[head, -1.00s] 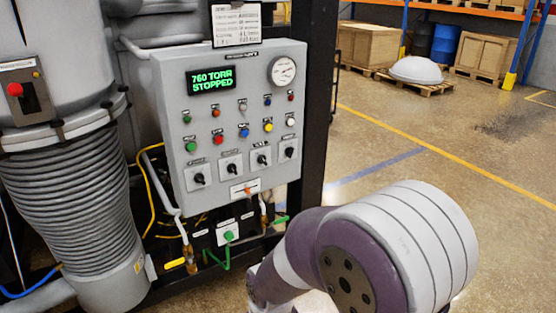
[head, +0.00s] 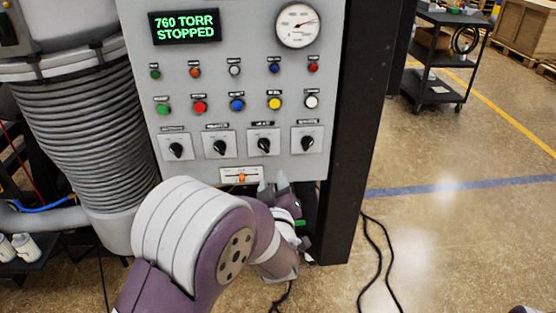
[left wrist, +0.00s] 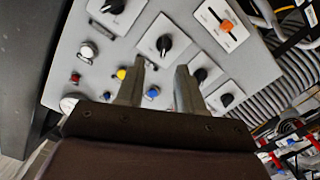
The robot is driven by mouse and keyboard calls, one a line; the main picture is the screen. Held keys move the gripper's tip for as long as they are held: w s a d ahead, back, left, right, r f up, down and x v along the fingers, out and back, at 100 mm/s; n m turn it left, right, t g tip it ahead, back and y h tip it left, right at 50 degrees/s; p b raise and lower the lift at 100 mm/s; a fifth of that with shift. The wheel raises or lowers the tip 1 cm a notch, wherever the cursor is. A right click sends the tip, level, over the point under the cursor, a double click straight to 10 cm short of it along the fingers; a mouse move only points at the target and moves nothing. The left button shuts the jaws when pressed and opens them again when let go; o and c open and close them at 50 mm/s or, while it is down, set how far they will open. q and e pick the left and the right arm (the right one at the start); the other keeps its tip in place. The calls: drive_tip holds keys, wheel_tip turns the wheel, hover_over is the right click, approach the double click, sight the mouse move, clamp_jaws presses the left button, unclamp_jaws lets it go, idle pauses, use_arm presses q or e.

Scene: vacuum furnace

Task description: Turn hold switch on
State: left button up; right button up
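The grey control panel (head: 170,80) fills the upper middle of the head view. A row of black rotary switches on white plates crosses its lower part: far left (head: 176,150), second (head: 219,147), third (head: 263,145) and far right (head: 308,141). Their labels are too small to read, so I cannot tell which is the hold switch. My left gripper (head: 273,187) is just below the third switch in the head view. In the left wrist view the gripper (left wrist: 161,90) is open and empty, its fingers apart in front of the panel. My right gripper is out of view.
An orange slider (head: 242,177) sits below the switches, close to my left gripper. Coloured buttons, a gauge (head: 298,25) and a display (head: 185,27) reading "760 TORR STOPPED" are above. A black post (head: 355,130) stands right of the panel. Open floor lies farther right.

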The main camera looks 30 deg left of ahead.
sight(263, 147)
use_arm(q)
drive_tip(key=shift+n+y, duration=0.3)
drive_tip(key=shift+y, duration=0.2)
drive_tip(key=x, duration=0.3)
drive_tip(key=p+x, duration=0.1)
drive_tip(key=x, duration=0.3)
drive_tip(key=a+x, duration=0.1)
drive_tip(key=x, duration=0.3)
drive_tip(key=shift+s+a+r, duration=0.15)
drive_tip(key=shift+a+r, duration=0.05)
drive_tip(key=shift+r, duration=0.2)
drive_tip(key=shift+w+a, duration=0.3)
drive_tip(key=shift+w, duration=0.15)
clamp_jaws()
